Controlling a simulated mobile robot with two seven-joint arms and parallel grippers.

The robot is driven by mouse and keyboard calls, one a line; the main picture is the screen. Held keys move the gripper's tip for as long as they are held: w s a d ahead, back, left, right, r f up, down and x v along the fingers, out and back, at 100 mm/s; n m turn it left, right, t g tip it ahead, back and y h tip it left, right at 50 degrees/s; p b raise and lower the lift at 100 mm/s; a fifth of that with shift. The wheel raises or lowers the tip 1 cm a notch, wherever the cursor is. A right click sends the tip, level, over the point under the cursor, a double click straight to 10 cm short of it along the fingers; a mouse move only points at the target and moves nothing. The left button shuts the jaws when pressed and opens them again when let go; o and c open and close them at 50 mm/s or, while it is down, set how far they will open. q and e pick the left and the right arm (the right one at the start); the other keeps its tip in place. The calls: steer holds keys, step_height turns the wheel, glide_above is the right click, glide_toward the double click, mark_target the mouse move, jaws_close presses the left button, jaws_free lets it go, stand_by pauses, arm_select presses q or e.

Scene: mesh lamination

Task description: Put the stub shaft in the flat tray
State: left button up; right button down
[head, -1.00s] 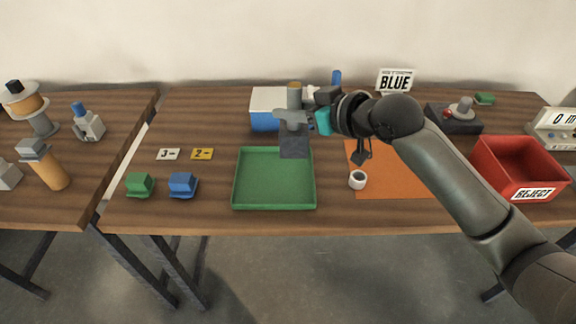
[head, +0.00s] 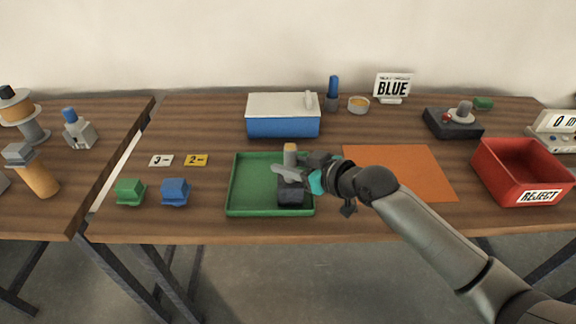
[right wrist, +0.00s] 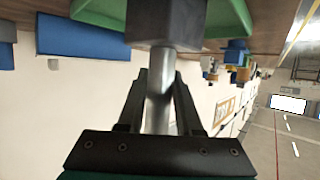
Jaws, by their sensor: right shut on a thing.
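The stub shaft (head: 290,191) is upright, with a dark square block at the bottom, a metal rod and a tan top. My right gripper (head: 290,172) is shut on its rod. In the right wrist view, the rod (right wrist: 160,95) is between my fingers, with the dark block beyond. The flat tray (head: 232,190) is green and shallow, near the table's front edge. The block is over or in the tray's right part; I cannot tell whether it touches the floor. The rest of the tray looks empty. My left gripper is out of view.
A blue bin with a white lid (head: 283,128) stands behind the tray. Green (head: 130,191) and blue (head: 175,191) blocks sit to its left. An orange mat (head: 405,170) and red reject bin (head: 520,175) are to its right.

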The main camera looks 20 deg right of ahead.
steer(key=shift+r, duration=0.2)
steer(key=shift+f, duration=0.15)
steer(key=c, duration=0.6)
jaws_free()
steer(key=shift+f, duration=0.1)
steer(key=shift+s+d+r, duration=0.1)
steer(key=shift+s+r, duration=0.05)
steer(key=shift+r, duration=0.05)
steer(key=p+v, duration=0.2)
steer(key=v, duration=0.9)
steer(key=shift+s+r, duration=0.15)
steer(key=shift+s, duration=0.1)
